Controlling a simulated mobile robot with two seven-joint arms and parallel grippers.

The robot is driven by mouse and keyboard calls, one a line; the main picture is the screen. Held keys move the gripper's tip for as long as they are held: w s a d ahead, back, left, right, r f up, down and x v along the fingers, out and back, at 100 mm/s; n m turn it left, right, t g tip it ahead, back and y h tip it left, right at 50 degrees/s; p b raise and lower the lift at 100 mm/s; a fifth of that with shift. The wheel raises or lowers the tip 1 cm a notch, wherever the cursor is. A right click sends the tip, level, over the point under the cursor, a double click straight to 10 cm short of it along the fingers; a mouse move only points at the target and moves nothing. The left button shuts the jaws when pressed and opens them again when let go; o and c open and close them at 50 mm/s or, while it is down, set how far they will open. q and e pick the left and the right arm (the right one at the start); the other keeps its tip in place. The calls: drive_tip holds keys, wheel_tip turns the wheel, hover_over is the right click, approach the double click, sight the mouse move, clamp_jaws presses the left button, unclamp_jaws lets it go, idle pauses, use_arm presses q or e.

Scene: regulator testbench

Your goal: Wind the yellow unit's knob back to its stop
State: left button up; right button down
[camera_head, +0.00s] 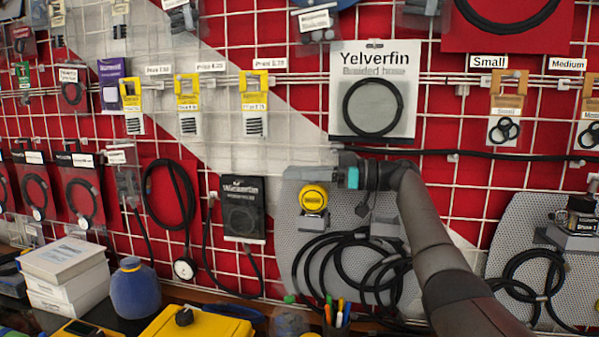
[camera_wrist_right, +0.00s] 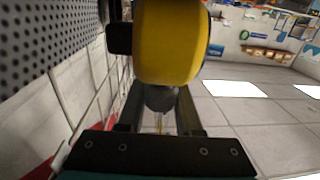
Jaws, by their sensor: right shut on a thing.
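The yellow unit (camera_head: 313,198) is a round yellow body mounted on the grey perforated panel (camera_head: 345,215). In the right wrist view the yellow unit (camera_wrist_right: 170,42) fills the upper middle, with a dark knob (camera_wrist_right: 160,98) on its near end. My right gripper (camera_head: 318,176) reaches in from the right, just above the yellow unit. In the right wrist view my right gripper (camera_wrist_right: 160,108) has its fingers on either side of the knob and is shut on it. In the head view the gripper hides the knob. My left gripper is out of view.
Black hose coils (camera_head: 350,265) hang below the unit on the panel. A dark hose package (camera_head: 243,208) hangs to its left, and the Yelverfin package (camera_head: 374,92) is above. A pen holder (camera_head: 336,318) and a yellow case (camera_head: 197,322) stand on the bench below.

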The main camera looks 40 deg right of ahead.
drive_tip(key=shift+n+g+y, duration=0.3)
drive_tip(key=shift+y, duration=0.1)
idle(1.4)
drive_tip(key=c, duration=0.6)
unclamp_jaws()
drive_tip(key=shift+o, duration=0.2)
wheel_tip(320, 180, up, 20)
drive_tip(key=p, duration=0.5)
drive_tip(key=shift+p, duration=0.3)
